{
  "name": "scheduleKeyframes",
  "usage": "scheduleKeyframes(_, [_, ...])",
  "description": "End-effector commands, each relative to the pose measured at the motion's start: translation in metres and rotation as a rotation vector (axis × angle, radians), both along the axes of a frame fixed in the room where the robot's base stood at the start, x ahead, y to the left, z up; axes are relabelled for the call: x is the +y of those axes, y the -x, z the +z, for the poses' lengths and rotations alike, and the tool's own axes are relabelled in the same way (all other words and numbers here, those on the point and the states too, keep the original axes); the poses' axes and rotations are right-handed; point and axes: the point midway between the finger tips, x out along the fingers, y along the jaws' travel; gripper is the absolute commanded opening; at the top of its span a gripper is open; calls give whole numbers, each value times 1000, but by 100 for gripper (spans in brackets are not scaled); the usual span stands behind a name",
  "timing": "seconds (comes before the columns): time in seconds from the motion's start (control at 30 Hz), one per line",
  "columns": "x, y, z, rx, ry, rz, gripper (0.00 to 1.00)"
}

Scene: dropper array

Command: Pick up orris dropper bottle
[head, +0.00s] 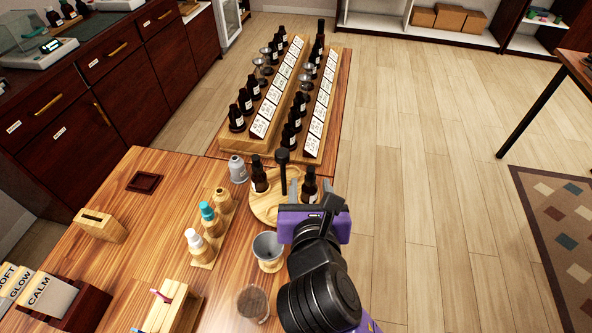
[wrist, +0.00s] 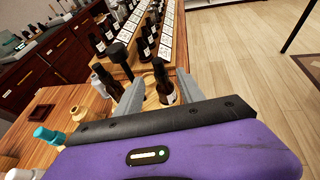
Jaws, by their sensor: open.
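My gripper (head: 309,190) is open above a round wooden tray (head: 262,208). A dark dropper bottle (head: 309,180) with a pale label stands beyond the purple gripper body. In the wrist view this bottle (wrist: 161,82) shows between the two grey fingers, nearer the right one; I cannot tell whether they touch. Its lower part is partly hidden in the head view. Another dark bottle (head: 259,176) stands on the tray to the left. More dark bottles stand in rows on a stepped wooden rack (head: 262,127). The labels are too small to read, so I cannot tell which is orris.
A black-knobbed upright (head: 283,170) stands close left of my gripper. A grey cup (head: 268,247), a glass (head: 252,303), a metal bottle (head: 237,169) and a stand of small bottles (head: 210,240) crowd the table's left. Open floor (head: 430,190) lies right.

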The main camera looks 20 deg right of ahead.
Motion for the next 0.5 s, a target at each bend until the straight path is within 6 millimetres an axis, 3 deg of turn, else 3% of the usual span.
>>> scheduleKeyframes(0.5, [-24,-46,-23,6,9,-2,46])
